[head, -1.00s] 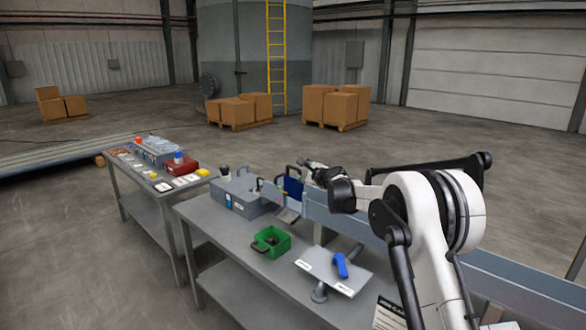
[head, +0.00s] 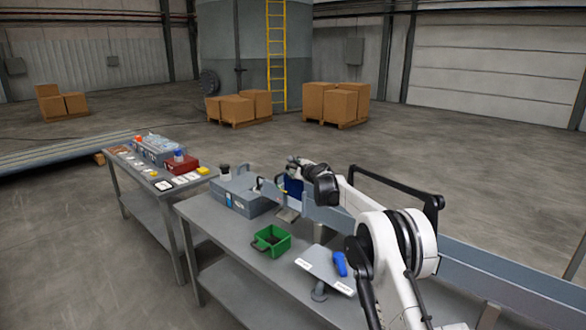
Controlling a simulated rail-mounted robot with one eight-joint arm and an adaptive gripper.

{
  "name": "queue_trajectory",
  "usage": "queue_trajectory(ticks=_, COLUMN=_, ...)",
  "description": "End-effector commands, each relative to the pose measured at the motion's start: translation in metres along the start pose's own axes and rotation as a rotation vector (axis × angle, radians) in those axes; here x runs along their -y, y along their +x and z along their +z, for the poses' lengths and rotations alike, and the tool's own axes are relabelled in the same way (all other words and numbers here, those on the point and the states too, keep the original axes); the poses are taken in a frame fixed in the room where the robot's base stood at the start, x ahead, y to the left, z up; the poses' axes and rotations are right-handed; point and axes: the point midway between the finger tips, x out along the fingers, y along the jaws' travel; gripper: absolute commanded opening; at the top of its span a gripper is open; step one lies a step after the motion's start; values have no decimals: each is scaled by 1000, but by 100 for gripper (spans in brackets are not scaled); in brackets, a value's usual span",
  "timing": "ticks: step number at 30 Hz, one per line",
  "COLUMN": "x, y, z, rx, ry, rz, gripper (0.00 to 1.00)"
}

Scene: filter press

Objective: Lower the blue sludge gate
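The blue sludge gate (head: 293,187) is a small dark blue plate at the near left end of the long grey-blue channel (head: 470,262), behind the grey box on the bench. My gripper (head: 293,164) is at the top of the gate, over the place of its dark handle. The wrist and fingers hide the handle and part of the plate. The gripper is too small and dark here to tell whether its fingers are open, shut or touching the handle.
A second table (head: 128,178) with small items stands left. Open floor lies behind.

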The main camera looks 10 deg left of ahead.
Motion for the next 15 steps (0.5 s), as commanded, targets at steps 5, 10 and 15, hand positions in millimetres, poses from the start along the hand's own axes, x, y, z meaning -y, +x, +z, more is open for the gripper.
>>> queue_trajectory(ticks=5, x=0, y=0, z=0, rx=0, ry=0, rz=0, gripper=32)
queue_trajectory(ticks=10, x=0, y=0, z=0, rx=0, ry=0, rz=0, gripper=12)
queue_trajectory(ticks=15, x=0, y=0, z=0, rx=0, ry=0, rz=0, gripper=0)
